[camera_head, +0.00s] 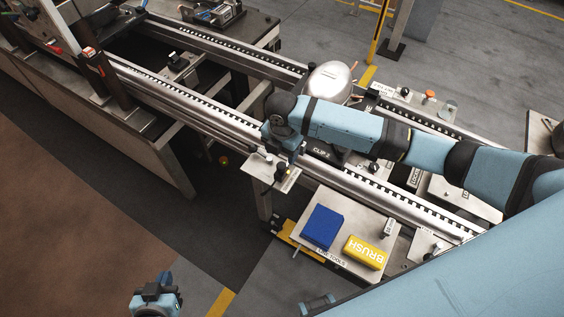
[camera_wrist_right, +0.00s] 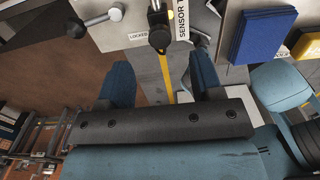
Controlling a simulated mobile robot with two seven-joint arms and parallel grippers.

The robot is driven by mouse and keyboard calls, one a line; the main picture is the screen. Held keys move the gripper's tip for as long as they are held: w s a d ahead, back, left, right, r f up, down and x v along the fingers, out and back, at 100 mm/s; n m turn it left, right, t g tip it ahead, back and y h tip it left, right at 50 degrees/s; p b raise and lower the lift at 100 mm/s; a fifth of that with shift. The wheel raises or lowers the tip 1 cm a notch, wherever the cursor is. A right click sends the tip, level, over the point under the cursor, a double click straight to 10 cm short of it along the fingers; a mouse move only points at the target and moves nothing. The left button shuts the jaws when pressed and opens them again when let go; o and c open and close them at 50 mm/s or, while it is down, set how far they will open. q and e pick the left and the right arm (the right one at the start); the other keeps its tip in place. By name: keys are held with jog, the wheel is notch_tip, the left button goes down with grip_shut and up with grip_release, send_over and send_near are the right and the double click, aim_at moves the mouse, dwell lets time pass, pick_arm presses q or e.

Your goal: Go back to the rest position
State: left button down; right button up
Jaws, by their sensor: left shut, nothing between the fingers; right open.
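My right arm reaches in from the right in the head view, and my right gripper (camera_head: 286,152) is at its far end, above a small metal plate (camera_head: 256,166) beside the conveyor rail. In the right wrist view my right gripper (camera_wrist_right: 163,82) has its two blue fingers wide apart with nothing between them. A black-tipped post (camera_wrist_right: 158,38) and a "SENSOR" label (camera_wrist_right: 182,27) stand just beyond the fingers. My left gripper (camera_head: 158,290) is low at the bottom left of the head view, shut and empty, away from the bench.
A tool shelf (camera_head: 323,254) holds a blue block (camera_head: 322,227) and a yellow BRUSH block (camera_head: 366,252). The floor (camera_head: 90,225) at lower left is clear.

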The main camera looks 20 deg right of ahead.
jog(key=s+a+f+m+t+y, duration=0.45)
jog(key=s+a+m, duration=0.35)
jog(key=m, duration=0.2)
jog(key=s+d+f+m+t, duration=0.1)
jog(key=s+d+m+t, duration=0.1)
jog(key=s+d+m, duration=0.1)
jog(key=s+d+f+m+t+h, duration=0.1)
jog(key=s+d+m+t, duration=0.1)
jog(key=s+m, duration=0.3)
jog(key=s+d+m+t, duration=0.2)
jog(key=s+d+m, duration=0.2)
jog(key=d, duration=0.1)
jog(key=shift+f+m+t, duration=0.25)
jog(key=shift+f+m, duration=0.05)
jog(key=shift+f, duration=0.1)
jog(key=shift+a, duration=0.1)
